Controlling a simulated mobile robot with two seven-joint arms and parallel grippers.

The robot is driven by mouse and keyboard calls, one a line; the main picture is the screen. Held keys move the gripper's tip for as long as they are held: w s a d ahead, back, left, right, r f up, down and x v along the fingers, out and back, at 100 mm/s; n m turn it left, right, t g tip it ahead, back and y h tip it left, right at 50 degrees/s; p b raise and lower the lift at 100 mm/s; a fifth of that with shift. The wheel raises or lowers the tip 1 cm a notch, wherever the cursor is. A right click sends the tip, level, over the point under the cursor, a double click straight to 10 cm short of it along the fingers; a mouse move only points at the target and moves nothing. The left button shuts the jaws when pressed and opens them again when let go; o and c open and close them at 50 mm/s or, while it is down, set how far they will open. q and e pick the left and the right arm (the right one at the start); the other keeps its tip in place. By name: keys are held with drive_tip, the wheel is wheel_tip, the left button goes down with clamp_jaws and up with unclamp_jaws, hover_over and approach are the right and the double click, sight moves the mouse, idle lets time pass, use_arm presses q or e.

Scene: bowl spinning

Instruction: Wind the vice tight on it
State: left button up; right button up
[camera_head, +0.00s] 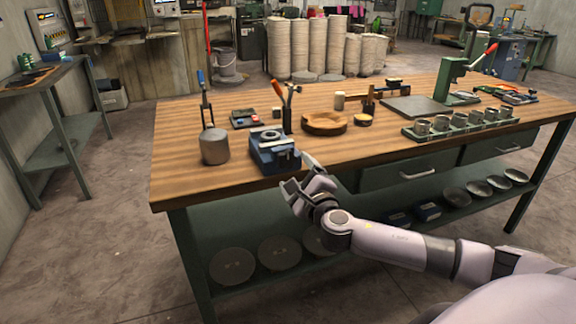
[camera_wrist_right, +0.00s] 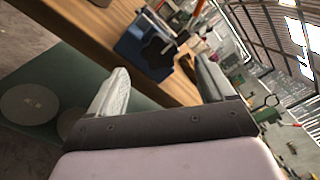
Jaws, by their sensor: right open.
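The blue vice (camera_head: 273,152) stands at the front edge of the wooden workbench, left of its middle. In the right wrist view the blue vice (camera_wrist_right: 140,52) shows near the top with a dark star-shaped knob (camera_wrist_right: 158,52) facing me. My right gripper (camera_head: 300,176) is just in front of the bench edge, right of and slightly below the vice. It is open and empty, and its fingers (camera_wrist_right: 160,82) spread either side of the knob in the wrist view, apart from it. My left gripper is out of view.
A grey cylindrical pot (camera_head: 214,147) stands left of the vice. A tool holder (camera_head: 287,122) and a wooden bowl (camera_head: 324,122) are behind it. A row of metal cups in a tray (camera_head: 460,123) lies right. Drawers (camera_head: 407,173) and a lower shelf with discs (camera_head: 232,266) are below the top.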

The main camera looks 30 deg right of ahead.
sight(288, 161)
drive_tip(key=shift+x, duration=3.1)
drive_tip(key=c, duration=1.1)
